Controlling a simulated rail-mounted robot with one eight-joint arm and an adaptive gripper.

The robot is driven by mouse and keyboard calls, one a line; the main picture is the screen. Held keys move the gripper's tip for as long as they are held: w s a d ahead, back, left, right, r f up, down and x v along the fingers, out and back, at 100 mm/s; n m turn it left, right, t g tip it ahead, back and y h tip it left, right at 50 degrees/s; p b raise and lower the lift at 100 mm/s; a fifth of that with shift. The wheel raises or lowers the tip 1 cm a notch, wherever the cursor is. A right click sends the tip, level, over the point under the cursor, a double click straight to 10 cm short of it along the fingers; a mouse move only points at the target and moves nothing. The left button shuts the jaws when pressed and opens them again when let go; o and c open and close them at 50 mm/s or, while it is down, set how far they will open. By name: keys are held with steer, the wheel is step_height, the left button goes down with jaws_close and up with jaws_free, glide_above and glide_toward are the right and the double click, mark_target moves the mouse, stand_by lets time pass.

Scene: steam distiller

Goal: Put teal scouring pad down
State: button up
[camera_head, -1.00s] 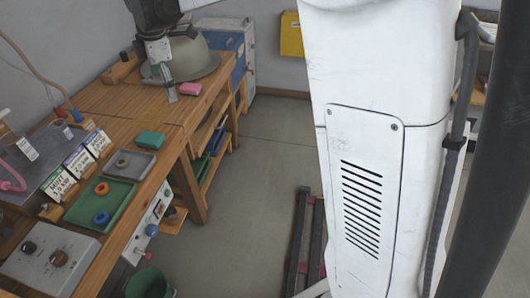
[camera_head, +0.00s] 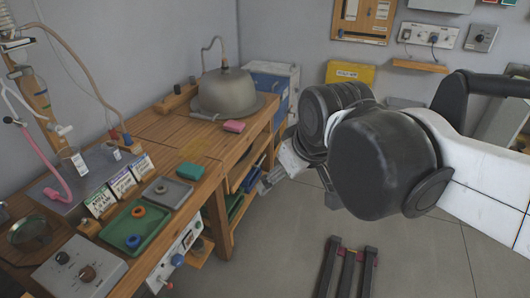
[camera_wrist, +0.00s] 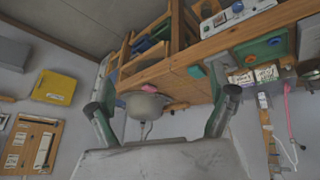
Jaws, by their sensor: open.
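The teal scouring pad (camera_head: 190,171) lies flat on the wooden bench, behind the grey tray and in front of the pink pad (camera_head: 233,126). It also shows in the wrist view as a small teal patch (camera_wrist: 197,72) at the bench edge. My gripper (camera_head: 268,184) is in the air off the right side of the bench, apart from the pad. In the wrist view its two fingers stand wide apart and nothing is between them (camera_wrist: 160,105).
The bench (camera_head: 150,125) carries a metal dome (camera_head: 225,92), a grey tray (camera_head: 168,192), a green tray (camera_head: 121,236) with rings, label cards and a control box (camera_head: 80,268). A yellow box (camera_head: 350,73) hangs on the wall. Open floor lies right of the bench.

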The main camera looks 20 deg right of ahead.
steer(key=s+d+f+m+t, duration=0.1)
steer(key=s+f+m, duration=0.2)
steer(key=s, duration=0.2)
steer(key=shift+s+d+f+m, duration=0.2)
steer(key=shift+f+m, duration=0.1)
steer(key=shift+f, duration=0.1)
steer(key=shift+c, duration=0.5)
stand_by(0.4)
steer(key=c, duration=0.4)
